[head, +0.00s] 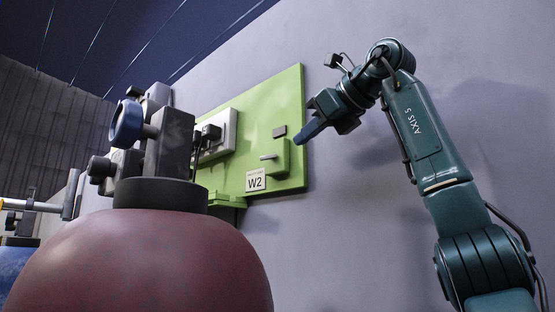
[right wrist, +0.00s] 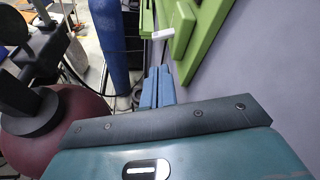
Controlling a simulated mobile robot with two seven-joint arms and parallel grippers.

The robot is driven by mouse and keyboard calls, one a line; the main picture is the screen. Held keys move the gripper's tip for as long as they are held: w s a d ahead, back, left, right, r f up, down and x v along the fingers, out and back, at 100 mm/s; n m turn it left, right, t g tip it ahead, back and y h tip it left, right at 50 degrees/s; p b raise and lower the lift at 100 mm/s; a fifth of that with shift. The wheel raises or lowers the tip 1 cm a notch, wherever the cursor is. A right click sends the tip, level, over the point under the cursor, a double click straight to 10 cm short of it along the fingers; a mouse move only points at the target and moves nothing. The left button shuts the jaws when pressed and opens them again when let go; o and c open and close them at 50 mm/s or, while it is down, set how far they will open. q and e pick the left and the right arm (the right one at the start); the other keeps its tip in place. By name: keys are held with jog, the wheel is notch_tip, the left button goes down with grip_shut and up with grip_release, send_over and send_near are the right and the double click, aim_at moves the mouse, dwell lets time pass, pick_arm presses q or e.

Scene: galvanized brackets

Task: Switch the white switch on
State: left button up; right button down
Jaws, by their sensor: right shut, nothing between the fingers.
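The white switch lever (head: 268,157) sticks out from a small green housing (head: 284,155) on the green wall panel. It lies about level and points left in the head view. In the right wrist view the white lever (right wrist: 163,34) shows beyond the fingertips, near the top. My right gripper (head: 303,138) is shut and empty, its blue fingers just right of and above the lever in the head view. Its closed fingers show in the right wrist view (right wrist: 157,84), apart from the lever. My left gripper is not in view.
The green panel (head: 293,98) also carries a W2 label (head: 256,180) and a pale box (head: 226,127). A dark red cylinder (head: 140,260) with a valve and blue knob (head: 126,124) stands in the left foreground. The grey wall right of the panel is bare.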

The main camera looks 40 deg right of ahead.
aim_at(275, 160)
jog(key=x, duration=0.8)
jog(key=shift+w+p, duration=0.25)
jog(key=shift+p, duration=0.1)
jog(key=shift+w+f, duration=0.25)
jog(key=shift+w, duration=0.35)
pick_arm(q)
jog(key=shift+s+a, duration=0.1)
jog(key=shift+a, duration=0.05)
pick_arm(e)
jog(key=shift+w, duration=0.1)
pick_arm(q)
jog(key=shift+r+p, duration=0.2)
jog(key=shift+p, duration=0.1)
